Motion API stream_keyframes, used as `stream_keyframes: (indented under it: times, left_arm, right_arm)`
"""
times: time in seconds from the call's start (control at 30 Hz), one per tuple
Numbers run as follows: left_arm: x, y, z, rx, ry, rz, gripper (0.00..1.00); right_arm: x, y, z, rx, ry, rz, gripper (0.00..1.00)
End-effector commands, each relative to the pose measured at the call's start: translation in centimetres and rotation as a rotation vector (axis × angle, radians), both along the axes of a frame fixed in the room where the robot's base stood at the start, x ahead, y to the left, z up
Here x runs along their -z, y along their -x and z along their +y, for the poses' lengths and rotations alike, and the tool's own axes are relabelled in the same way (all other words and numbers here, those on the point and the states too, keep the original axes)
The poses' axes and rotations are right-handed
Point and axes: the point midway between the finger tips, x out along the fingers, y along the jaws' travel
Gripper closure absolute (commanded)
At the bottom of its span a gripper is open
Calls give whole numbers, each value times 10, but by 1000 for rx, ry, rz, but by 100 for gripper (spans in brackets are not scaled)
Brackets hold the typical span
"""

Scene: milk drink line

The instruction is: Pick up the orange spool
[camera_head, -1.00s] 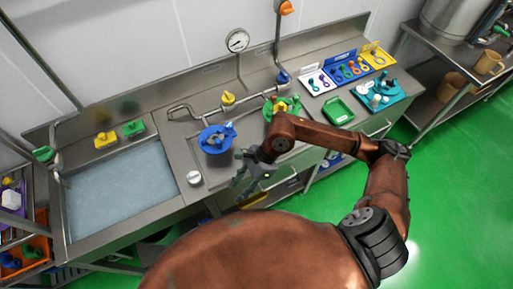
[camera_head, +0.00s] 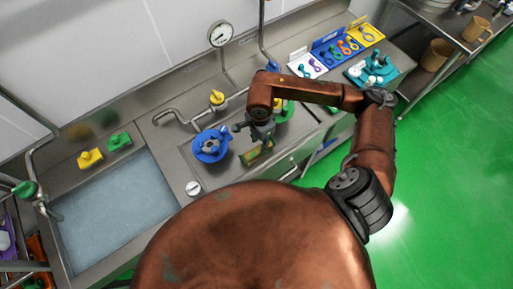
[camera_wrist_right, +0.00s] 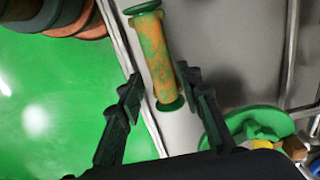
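The orange spool (camera_wrist_right: 154,50) shows in the right wrist view as a mottled orange-and-green cylinder with green end flanges, lying on the grey counter near its edge. In the head view the spool (camera_head: 257,153) shows small at the counter's front, just below my right gripper (camera_head: 255,135). In the wrist view my right gripper (camera_wrist_right: 165,88) is open, with the spool's near end between its two fingertips. I cannot tell whether a finger touches it. My left gripper is not in view.
A blue dish (camera_head: 210,158) stands left of my right gripper, and a green dish (camera_head: 288,112) is partly hidden behind my arm. The green dish (camera_wrist_right: 240,122) is close to the right finger in the wrist view. A water-filled sink (camera_head: 115,205) is at left.

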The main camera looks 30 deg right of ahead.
Motion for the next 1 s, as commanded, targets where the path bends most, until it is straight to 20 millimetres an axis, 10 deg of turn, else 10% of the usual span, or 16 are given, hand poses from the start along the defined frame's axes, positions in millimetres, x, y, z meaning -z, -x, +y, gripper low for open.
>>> stream_keyframes:
  times: [0.23, 0.67, 1.0]
  left_arm:
    - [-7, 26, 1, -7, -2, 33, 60]
    - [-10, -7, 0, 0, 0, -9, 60]
    - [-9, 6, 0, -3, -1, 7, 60]
  right_arm:
    - [31, 3, 6, -4, -3, 2, 67]
    - [54, 2, 4, -2, -1, -3, 67]
    - [53, 3, 3, -1, -2, -2, 90]
